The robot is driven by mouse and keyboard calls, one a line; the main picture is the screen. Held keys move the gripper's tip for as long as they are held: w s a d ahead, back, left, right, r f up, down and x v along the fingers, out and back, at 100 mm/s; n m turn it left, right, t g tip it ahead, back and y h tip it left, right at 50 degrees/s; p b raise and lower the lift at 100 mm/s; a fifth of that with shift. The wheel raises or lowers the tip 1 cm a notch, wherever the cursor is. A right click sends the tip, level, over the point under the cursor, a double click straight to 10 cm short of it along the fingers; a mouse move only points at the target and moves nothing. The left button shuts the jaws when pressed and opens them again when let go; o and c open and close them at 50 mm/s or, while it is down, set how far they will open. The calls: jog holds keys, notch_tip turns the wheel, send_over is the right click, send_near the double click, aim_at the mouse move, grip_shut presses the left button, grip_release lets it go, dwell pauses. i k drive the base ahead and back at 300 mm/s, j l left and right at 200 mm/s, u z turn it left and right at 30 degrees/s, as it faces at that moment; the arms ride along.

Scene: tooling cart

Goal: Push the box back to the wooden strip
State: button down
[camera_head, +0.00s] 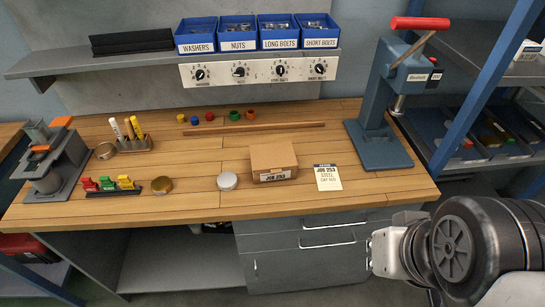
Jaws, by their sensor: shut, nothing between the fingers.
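The brown cardboard box (273,157) stands upright on the wooden bench top, right of centre, with a white "JOB 253" label on its front. The long thin wooden strip (240,129) lies across the bench behind the box. Bare bench shows between the box and the strip, so they are apart. My gripper (376,253) is at the lower right, in front of the bench's front edge and well away from the box. It is shut and empty, and its fingertips show only small.
A silver round tin (227,181) stands left of the box, and a job card (327,177) lies to its right. Small coloured caps (234,115) stand behind the strip. A blue-grey press (380,110) stands at the right. Blue bins (237,32) sit on the shelf above.

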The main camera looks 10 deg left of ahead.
aim_at(290, 174)
jog(key=i+j, duration=0.15)
jog(key=j, duration=0.25)
jog(key=i+j+z, duration=0.15)
jog(key=j, duration=0.6)
jog(key=i+z, duration=0.05)
jog(key=i, duration=0.05)
